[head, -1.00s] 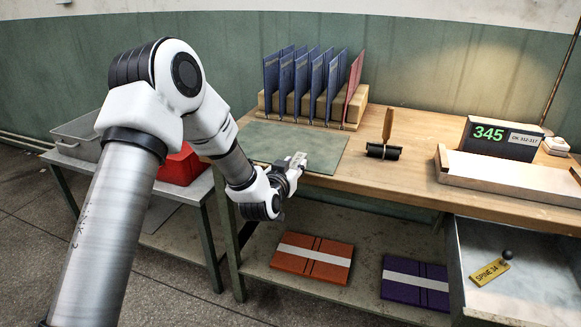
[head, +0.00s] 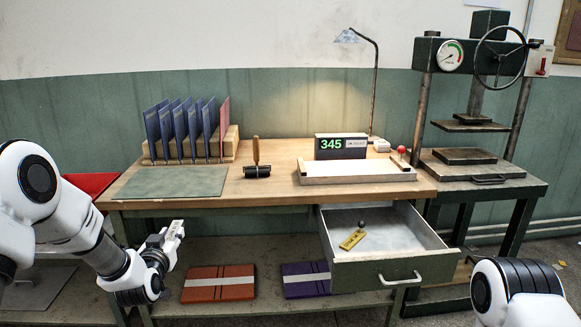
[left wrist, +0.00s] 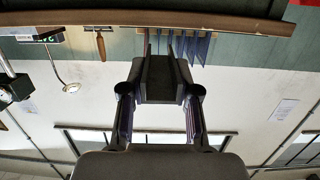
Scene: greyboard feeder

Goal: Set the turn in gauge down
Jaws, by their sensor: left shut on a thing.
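My left gripper (head: 174,232) is at the lower left of the head view, in front of the bench's front edge and below the green mat in the picture. It is shut on a small pale metallic piece (head: 177,227), which I take to be the turn in gauge; its shape is hard to make out.
The green mat (head: 170,182) is bare on the bench (head: 275,182). A rack (head: 190,150) of blue boards and one red stands behind it. A roller (head: 257,171) and a white-topped tray (head: 355,171) stand to the right. The open drawer (head: 397,272) holds a yellow tag (head: 352,240).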

